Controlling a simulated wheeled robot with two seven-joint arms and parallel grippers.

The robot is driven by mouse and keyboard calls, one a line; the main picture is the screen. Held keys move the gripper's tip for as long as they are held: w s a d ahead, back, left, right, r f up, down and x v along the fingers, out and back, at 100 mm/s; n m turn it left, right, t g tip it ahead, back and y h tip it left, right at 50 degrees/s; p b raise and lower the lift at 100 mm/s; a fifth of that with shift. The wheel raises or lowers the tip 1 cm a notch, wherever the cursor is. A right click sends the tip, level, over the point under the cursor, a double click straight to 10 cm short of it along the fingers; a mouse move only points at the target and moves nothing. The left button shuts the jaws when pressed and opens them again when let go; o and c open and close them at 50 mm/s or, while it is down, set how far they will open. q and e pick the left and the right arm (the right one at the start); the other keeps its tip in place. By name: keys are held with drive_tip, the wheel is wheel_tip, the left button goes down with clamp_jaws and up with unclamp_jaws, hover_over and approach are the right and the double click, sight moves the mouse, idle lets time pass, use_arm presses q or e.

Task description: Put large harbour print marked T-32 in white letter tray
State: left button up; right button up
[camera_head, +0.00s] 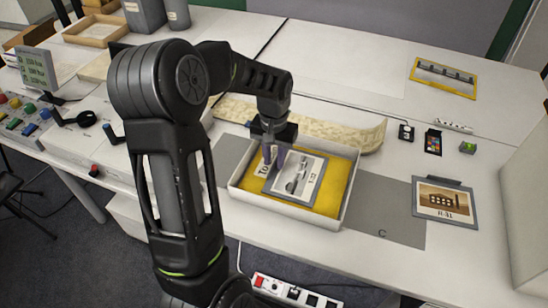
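The print marked T-32 (299,176) is a grey-bordered sheet with a picture of pale shapes. It lies inside the white letter tray (285,206), over a yellow sheet that shows around it. My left gripper (271,163) points down at the print's left edge, within the tray. Its fingertips are small and partly dark, so I cannot tell whether they are closed on the print. Another lettered sheet shows partly beside the fingers. My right gripper is out of view.
A print marked R-31 (445,202) lies to the right on the table. A yellow-framed print (443,77) lies at the back right. A long curled paper strip (335,130) runs behind the tray. A grey mat (390,212) extends right of the tray.

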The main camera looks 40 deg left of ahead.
use_arm(q)
drive_tip(key=shift+r, duration=0.25)
wheel_tip(320, 180, up, 13)
drive_tip(key=p, duration=0.1)
drive_tip(key=shift+f, duration=0.15)
